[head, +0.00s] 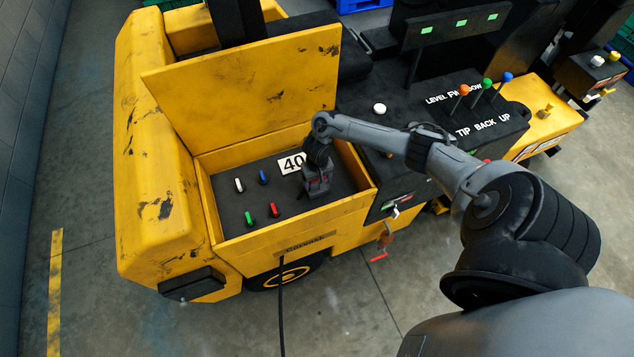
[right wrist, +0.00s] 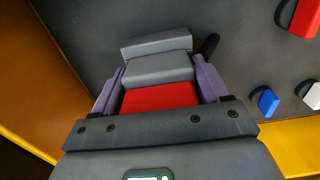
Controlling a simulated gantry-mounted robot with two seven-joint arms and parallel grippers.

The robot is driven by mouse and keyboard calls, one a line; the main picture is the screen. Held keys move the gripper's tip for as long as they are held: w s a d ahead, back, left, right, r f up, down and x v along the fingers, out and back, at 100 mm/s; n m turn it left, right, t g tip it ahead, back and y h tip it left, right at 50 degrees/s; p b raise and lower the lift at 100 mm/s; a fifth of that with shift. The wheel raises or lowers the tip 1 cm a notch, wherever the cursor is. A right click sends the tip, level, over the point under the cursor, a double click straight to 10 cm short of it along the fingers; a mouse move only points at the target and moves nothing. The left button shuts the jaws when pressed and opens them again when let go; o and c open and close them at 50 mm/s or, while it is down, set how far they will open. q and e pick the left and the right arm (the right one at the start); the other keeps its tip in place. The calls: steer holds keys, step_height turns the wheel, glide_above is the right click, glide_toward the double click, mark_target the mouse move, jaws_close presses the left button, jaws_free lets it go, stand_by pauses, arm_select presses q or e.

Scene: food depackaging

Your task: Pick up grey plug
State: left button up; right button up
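The grey plug (right wrist: 158,68) shows in the right wrist view as a blocky grey body with a red part (right wrist: 160,97) on the near side. It sits between the two fingers of my right gripper (right wrist: 160,85), which press against its sides. In the head view my right gripper (head: 317,187) points down into the open yellow compartment, at the right side of its dark panel (head: 235,195). There the gripper hides most of the plug. Whether the plug touches the panel, I cannot tell. My left gripper is not in view.
White (head: 239,185), blue (head: 263,176), green (head: 249,218) and red (head: 273,209) pegs stand on the panel. A "40" label (head: 291,163) lies behind. The yellow lid (head: 245,90) stands open at the back; yellow walls (head: 290,240) surround the compartment. Levers (head: 487,84) stand at right.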

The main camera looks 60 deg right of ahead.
steer(key=c, duration=0.7)
steer(key=shift+r, duration=0.1)
steer(key=shift+c, duration=0.2)
step_height(320, 180, up, 9)
steer(key=shift+f+p, duration=0.15)
steer(key=shift+p, duration=1.05)
steer(key=shift+r, duration=0.6)
steer(key=shift+r+p, duration=0.1)
steer(key=shift+p, duration=0.65)
